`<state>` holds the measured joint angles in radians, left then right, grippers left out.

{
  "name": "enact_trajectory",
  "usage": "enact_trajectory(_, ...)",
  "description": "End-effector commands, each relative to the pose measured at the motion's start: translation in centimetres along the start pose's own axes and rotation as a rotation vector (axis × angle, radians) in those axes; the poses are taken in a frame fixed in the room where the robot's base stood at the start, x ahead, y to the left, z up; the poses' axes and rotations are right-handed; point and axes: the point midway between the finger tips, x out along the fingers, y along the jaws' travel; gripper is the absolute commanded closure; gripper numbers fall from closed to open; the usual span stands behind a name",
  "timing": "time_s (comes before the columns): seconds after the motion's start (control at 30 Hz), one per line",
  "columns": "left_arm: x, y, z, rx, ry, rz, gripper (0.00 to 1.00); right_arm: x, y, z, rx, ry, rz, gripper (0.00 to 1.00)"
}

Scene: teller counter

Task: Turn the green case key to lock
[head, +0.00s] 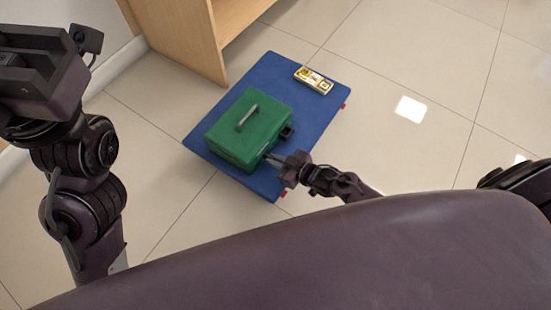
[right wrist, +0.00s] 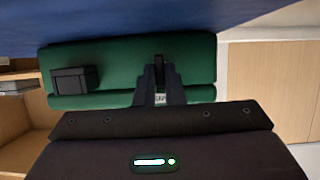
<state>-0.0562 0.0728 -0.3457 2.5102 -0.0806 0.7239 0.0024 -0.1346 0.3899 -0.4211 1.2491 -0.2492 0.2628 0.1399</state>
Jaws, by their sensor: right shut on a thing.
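The green case (head: 240,140) lies closed on a blue mat, with a grey handle (head: 246,117) on its lid. My right gripper (head: 272,159) is at the case's near right side. In the right wrist view the green case (right wrist: 115,60) fills the area before the fingers. There my right gripper (right wrist: 160,88) is shut on a small dark piece at the case face, which seems to be the key (right wrist: 159,70). The fingers hide most of it, so its turn angle cannot be told. My left gripper (head: 40,80) is raised at the upper left; its fingers do not show clearly.
A black block (head: 287,132) sticks out of the case's right side; it also shows in the right wrist view (right wrist: 73,80). The blue mat (head: 318,112) carries a small gold-and-white item (head: 314,80) at its far right. A wooden cabinet (head: 180,35) stands behind. Tiled floor on the right is clear.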

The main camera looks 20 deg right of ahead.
Motion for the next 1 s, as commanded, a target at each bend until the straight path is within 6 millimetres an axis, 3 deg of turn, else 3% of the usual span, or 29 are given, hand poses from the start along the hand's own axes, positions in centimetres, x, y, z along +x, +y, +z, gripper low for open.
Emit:
enact_trajectory(0.27,0.0,0.0,0.0,0.001,0.000,0.000,1.00,0.0,0.0,0.1,-0.001,-0.001,-0.001,1.00)
enact_trajectory(0.3,0.0,0.0,0.0,0.001,0.000,0.000,1.00,0.0,0.0,0.1,-0.001,-0.001,-0.001,0.87)
enact_trajectory(0.47,0.0,0.0,0.0,0.001,0.001,0.000,1.00,0.0,0.0,0.1,0.000,-0.001,-0.001,0.69)
enact_trajectory(0.77,0.2,0.0,0.0,0.001,0.002,0.001,1.00,-0.3,0.0,0.0,0.000,-0.002,0.000,0.69)
enact_trajectory(1.0,-0.5,-0.5,0.4,-0.007,-0.054,-0.027,1.00,-4.0,0.0,-0.2,0.000,-0.005,-0.001,0.69)
